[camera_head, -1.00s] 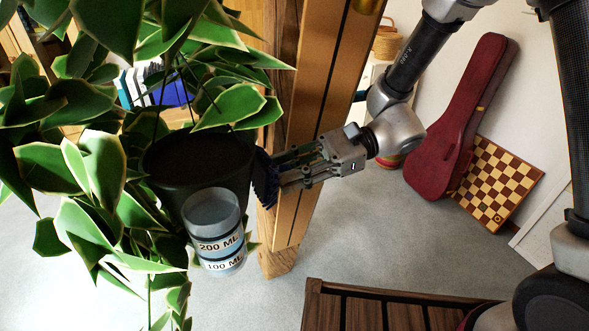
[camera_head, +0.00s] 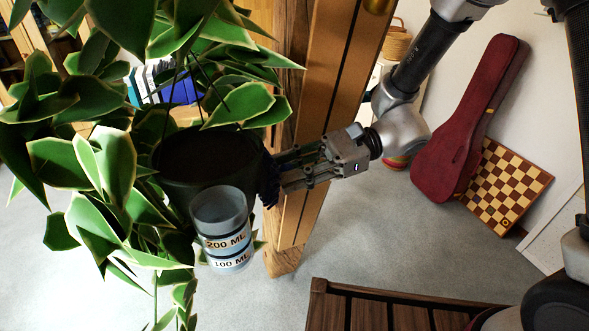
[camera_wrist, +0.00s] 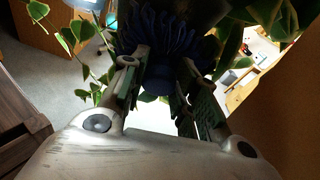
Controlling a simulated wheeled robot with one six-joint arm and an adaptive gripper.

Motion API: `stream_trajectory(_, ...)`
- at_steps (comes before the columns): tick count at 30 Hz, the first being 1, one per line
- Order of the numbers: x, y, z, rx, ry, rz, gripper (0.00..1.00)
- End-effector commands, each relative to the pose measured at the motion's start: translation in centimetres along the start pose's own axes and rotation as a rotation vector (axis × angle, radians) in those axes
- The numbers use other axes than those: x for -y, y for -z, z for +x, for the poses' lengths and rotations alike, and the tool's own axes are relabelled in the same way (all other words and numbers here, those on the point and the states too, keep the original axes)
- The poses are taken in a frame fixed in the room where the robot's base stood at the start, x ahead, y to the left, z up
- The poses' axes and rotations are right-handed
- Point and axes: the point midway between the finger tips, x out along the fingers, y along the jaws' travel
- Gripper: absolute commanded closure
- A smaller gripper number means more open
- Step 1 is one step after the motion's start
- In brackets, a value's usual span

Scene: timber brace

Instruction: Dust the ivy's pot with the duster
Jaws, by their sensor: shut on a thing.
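The ivy (camera_head: 110,170) hangs at the left of the head view, with broad green, pale-edged leaves. Its dark pot (camera_head: 182,188) is in the middle of the leaves. My gripper (camera_head: 274,176) reaches in from the right and is shut on the duster (camera_head: 268,186), which has dark blue bristles. The bristles are against the pot's right side in the head view. In the wrist view the duster's blue bristles (camera_wrist: 160,38) spread ahead of the fingers, below the dark pot (camera_wrist: 195,10). The duster's handle is mostly hidden by the fingers.
A clear measuring cup (camera_head: 222,228) marked 200 ML and 100 ML is in front of the pot. A timber post (camera_head: 318,130) stands right behind my gripper. A slatted wooden piece (camera_head: 375,310) is at the bottom. A red instrument case (camera_head: 465,125) and a chessboard (camera_head: 507,187) lean at the wall.

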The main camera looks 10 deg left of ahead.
Motion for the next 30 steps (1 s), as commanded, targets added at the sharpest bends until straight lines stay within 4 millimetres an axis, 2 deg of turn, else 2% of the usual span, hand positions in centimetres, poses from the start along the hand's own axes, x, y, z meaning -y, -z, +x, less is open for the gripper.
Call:
stream_trajectory(15,0.1,-0.5,0.6,0.000,0.002,0.000,0.89)
stream_trajectory(30,0.6,-3.6,-0.8,0.000,0.001,0.000,0.89)
